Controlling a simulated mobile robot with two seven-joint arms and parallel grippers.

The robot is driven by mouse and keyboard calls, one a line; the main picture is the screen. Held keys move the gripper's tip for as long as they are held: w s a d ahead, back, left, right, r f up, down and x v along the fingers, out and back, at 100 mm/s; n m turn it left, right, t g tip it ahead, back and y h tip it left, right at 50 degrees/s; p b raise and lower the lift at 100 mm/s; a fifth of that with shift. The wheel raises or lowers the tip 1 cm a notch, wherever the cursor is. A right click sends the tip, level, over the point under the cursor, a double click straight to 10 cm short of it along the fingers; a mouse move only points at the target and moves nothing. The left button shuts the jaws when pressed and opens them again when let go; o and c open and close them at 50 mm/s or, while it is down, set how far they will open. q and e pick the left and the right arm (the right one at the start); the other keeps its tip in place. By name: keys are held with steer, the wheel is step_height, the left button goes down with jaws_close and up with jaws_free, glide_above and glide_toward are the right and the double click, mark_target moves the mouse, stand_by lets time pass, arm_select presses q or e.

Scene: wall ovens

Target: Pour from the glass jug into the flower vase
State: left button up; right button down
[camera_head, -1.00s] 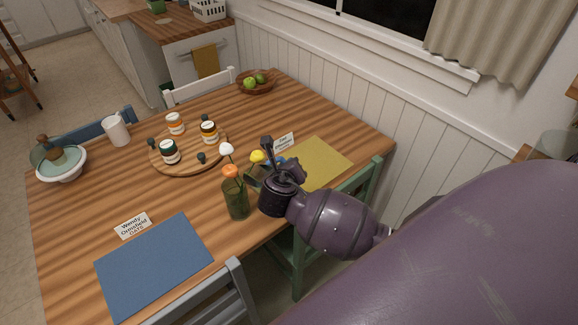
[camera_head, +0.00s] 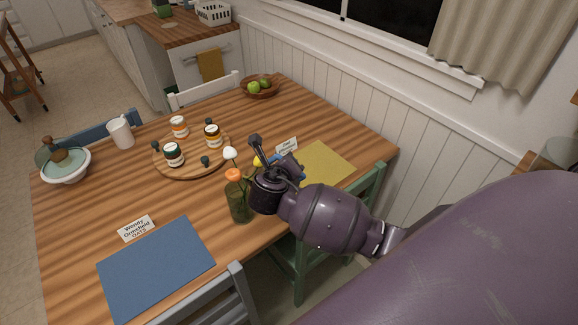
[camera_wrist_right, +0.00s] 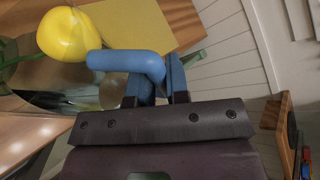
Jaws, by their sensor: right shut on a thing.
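The flower vase (camera_head: 239,205) is green glass and stands upright on the table, holding white, orange and yellow flowers. My right gripper (camera_head: 270,166) is just right of the vase, close beside its flowers. In the right wrist view my right gripper (camera_wrist_right: 160,80) is shut on the blue handle (camera_wrist_right: 125,62) of the glass jug. The jug's clear body (camera_wrist_right: 75,97) shows only faintly there, and in the head view my gripper hides most of it. A yellow flower (camera_wrist_right: 68,35) is near the handle. I cannot tell whether liquid is flowing. My left gripper is out of view.
A round wooden board (camera_head: 190,170) with several jars lies left of the vase. A blue placemat (camera_head: 156,267) is in front and a yellow placemat (camera_head: 325,166) behind my gripper. A white mug (camera_head: 120,133), a bowl (camera_head: 66,171) and a fruit bowl (camera_head: 260,91) stand farther off.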

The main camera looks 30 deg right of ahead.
steer(key=shift+w+a+r+n+h, duration=0.15)
steer(key=shift+r, duration=0.25)
steer(key=shift+w+a+r+n+h, duration=0.1)
steer(key=shift+r+n+h, duration=0.05)
steer(key=shift+r, duration=0.2)
stand_by(0.4)
steer(key=shift+s+d+f+m+y, duration=0.2)
steer(key=shift+f+m, duration=0.05)
steer(key=shift+f, duration=0.2)
steer(key=shift+s+d+f+m+y, duration=0.15)
steer(key=shift+d+f+m+y, duration=0.1)
steer(key=shift+f, duration=0.2)
steer(key=shift+s+d+f+m+t+y, duration=0.15)
steer(key=shift+f+m+t+y, duration=0.15)
steer(key=shift+f, duration=0.35)
steer(key=shift+s+d+f+m+t+y, duration=0.1)
steer(key=shift+f+m+t+y, duration=0.15)
steer(key=shift+f, duration=0.4)
step_height(320, 180, up, 2)
steer(key=shift+r+m+t+y, duration=0.15)
steer(key=shift+m+t+y, duration=0.45)
steer(key=shift+m, duration=0.55)
steer(key=shift+w+a+r+m+t+y, duration=0.2)
steer(key=shift+r+m+t+y, duration=0.1)
steer(key=shift+r+m, duration=0.3)
steer(key=shift+w+a+r+m+t+y, duration=0.1)
steer(key=shift+a+r+m+t+y, duration=0.25)
steer(key=shift+r, duration=0.35)
steer(key=shift+d, duration=0.15)
steer(key=shift+f, duration=0.1)
